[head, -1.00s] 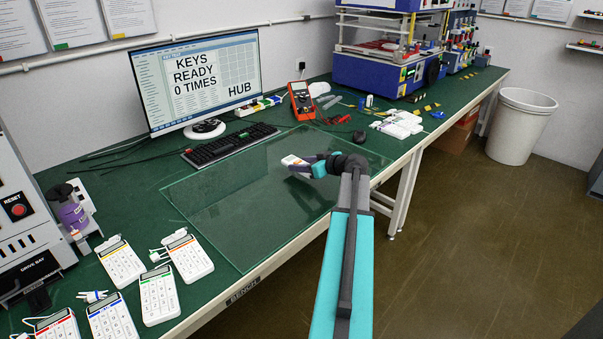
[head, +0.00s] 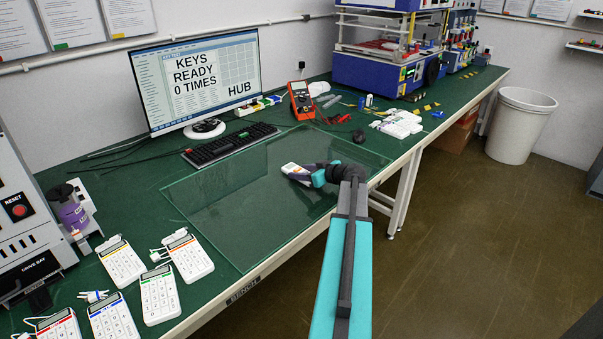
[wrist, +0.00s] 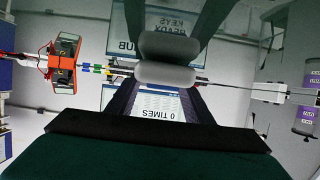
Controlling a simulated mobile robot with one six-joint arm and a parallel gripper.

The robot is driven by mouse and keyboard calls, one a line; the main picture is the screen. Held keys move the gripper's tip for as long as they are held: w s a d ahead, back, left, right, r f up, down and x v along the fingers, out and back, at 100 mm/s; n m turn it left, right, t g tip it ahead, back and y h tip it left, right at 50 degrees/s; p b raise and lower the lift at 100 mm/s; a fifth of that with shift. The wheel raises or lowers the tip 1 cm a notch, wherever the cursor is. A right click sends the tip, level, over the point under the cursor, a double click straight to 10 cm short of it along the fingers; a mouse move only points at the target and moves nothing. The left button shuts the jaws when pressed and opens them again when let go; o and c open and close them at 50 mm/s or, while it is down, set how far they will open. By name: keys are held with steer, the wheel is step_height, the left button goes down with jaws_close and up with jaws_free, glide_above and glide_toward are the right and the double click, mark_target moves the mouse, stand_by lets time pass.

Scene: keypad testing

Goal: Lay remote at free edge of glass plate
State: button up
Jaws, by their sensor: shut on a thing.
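The glass plate (head: 225,190) lies flat on the green bench in the head view, its near edge along the bench front. My gripper (head: 309,174) is over the right part of the plate, shut on a small white remote (head: 296,171). The remote points left and lies at or just above the glass; I cannot tell whether it touches. The gripper covers its right end. In the wrist view my grey finger pads (wrist: 168,60) are close together; the remote is not clearly seen there.
A keyboard (head: 230,144) and monitor (head: 205,85) stand behind the plate. An orange multimeter (head: 302,101) and a mouse (head: 358,136) are beyond it. Several white keypads (head: 159,295) lie at the left. The plate's left and middle are clear.

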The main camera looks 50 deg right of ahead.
steer(key=shift+f, duration=0.15)
steer(key=o, duration=1.1)
steer(key=shift+r, duration=0.25)
steer(key=b+v, duration=0.1)
steer(key=v, duration=1.1)
steer(key=shift+f, duration=0.1)
steer(key=shift+o, duration=0.5)
